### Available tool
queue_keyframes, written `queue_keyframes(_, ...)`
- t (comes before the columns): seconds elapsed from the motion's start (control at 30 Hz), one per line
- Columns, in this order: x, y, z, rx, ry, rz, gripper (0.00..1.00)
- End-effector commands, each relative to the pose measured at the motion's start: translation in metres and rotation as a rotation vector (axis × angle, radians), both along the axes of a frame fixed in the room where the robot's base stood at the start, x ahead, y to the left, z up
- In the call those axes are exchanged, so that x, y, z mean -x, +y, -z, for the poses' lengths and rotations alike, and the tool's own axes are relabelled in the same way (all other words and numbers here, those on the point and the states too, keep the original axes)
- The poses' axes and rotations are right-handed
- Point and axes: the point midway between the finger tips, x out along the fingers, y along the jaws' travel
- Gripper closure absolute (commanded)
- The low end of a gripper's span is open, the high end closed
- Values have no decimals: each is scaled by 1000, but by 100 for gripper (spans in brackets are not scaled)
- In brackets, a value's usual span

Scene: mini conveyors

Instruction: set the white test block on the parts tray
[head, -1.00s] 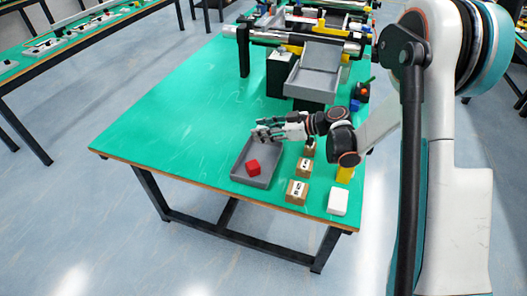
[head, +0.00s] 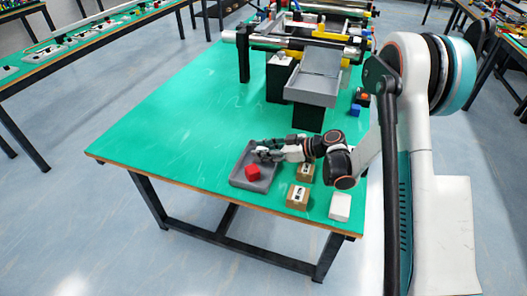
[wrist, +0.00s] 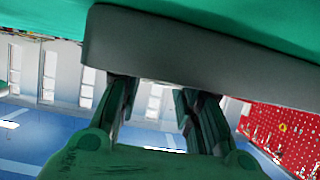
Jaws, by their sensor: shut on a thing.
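The grey parts tray (head: 239,184) lies on the green table, with a red block (head: 252,172) in it. My gripper (head: 262,151) is low at the far right part of the tray, behind the red block. In the wrist view my gripper (wrist: 161,95) has its two fingers apart, with their tips hidden behind a grey band (wrist: 200,48) that looks like the tray's wall. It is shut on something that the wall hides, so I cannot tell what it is.
A mini conveyor with a grey chute (head: 311,89) stands behind. The table's left part is clear.

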Motion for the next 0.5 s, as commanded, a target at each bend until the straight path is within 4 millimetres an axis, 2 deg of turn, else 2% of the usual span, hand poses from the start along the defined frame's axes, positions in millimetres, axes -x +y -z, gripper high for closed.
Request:
queue_keyframes(0.03,0,0,2,0,0,0,65)
queue_keyframes(0.07,0,0,2,0,0,0,59)
queue_keyframes(0.5,1,-4,-4,0,0,2,59)
